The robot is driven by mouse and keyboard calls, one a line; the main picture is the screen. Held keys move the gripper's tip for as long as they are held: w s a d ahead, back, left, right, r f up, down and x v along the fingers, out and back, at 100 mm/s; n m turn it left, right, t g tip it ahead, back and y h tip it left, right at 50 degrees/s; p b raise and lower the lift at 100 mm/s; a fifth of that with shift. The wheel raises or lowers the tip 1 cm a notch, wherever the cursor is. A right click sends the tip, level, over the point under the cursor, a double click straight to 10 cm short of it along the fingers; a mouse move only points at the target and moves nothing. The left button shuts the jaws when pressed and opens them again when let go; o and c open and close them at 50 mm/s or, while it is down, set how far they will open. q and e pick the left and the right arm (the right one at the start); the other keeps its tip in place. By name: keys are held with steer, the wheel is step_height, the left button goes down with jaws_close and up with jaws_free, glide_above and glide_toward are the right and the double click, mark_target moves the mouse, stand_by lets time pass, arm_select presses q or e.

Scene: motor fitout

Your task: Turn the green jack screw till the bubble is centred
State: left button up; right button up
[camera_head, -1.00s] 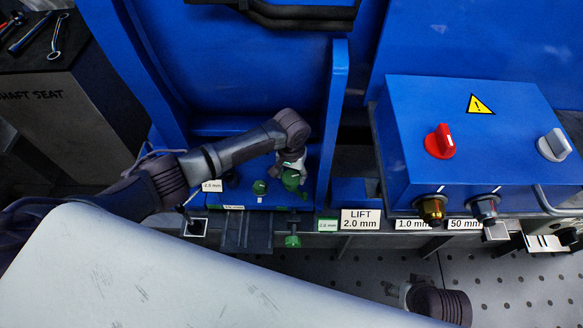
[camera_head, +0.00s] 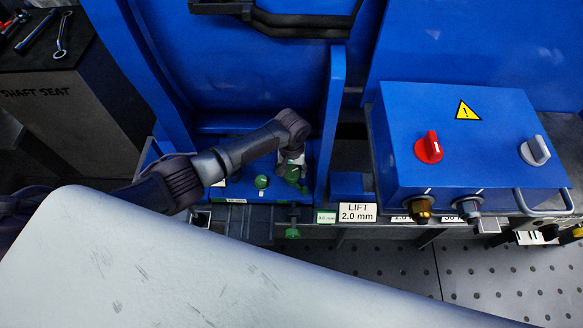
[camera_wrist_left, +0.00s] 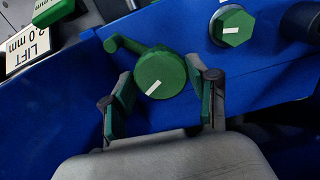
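A round green knob with a white mark and a green bar (camera_wrist_left: 160,72) lies between my left gripper's fingers in the left wrist view. I take it for the jack screw; in the head view my gripper partly covers it. My left gripper (camera_wrist_left: 162,92) is open, one finger on each side of the knob. Blue shows between the fingers below the knob; I cannot tell whether the tips touch it. In the head view my left gripper (camera_head: 292,165) points down at the blue base. No bubble can be made out. My right gripper is not in view.
A second green knob (camera_head: 262,182) stands close beside, left in the head view. Another green knob (camera_head: 292,233) is at the front edge. A blue upright wall (camera_head: 333,130) rises just right of the gripper. A blue control box (camera_head: 470,150) stands further right.

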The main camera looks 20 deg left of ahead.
mark_target(292, 172)
arm_select(q)
steer(key=o, duration=0.3)
steer(key=shift+s, duration=0.1)
steer(key=shift+o, duration=0.2)
step_height(292, 172, up, 12)
stand_by(0.7)
